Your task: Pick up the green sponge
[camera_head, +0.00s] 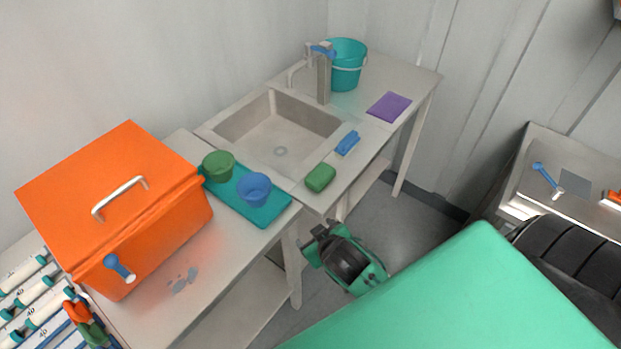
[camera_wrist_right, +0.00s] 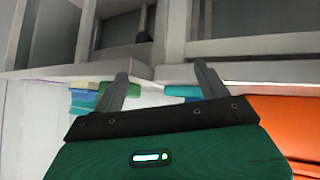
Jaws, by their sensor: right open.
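The green sponge (camera_head: 320,177) lies on the counter near its front edge, to the right of the teal tray, in the head view. My right gripper (camera_head: 314,236) is in front of the counter, below and apart from the sponge in the picture. In the right wrist view my right gripper (camera_wrist_right: 161,72) has its two fingers spread with nothing between them. My left gripper is not in view.
The teal tray (camera_head: 279,216) holds a green bowl (camera_head: 218,166) and a blue bowl (camera_head: 253,188). An orange box (camera_head: 172,238) stands left. A sink (camera_head: 243,122), a blue sponge (camera_head: 347,143), a purple cloth (camera_head: 389,107) and a teal bucket (camera_head: 346,66) lie beyond the sponge.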

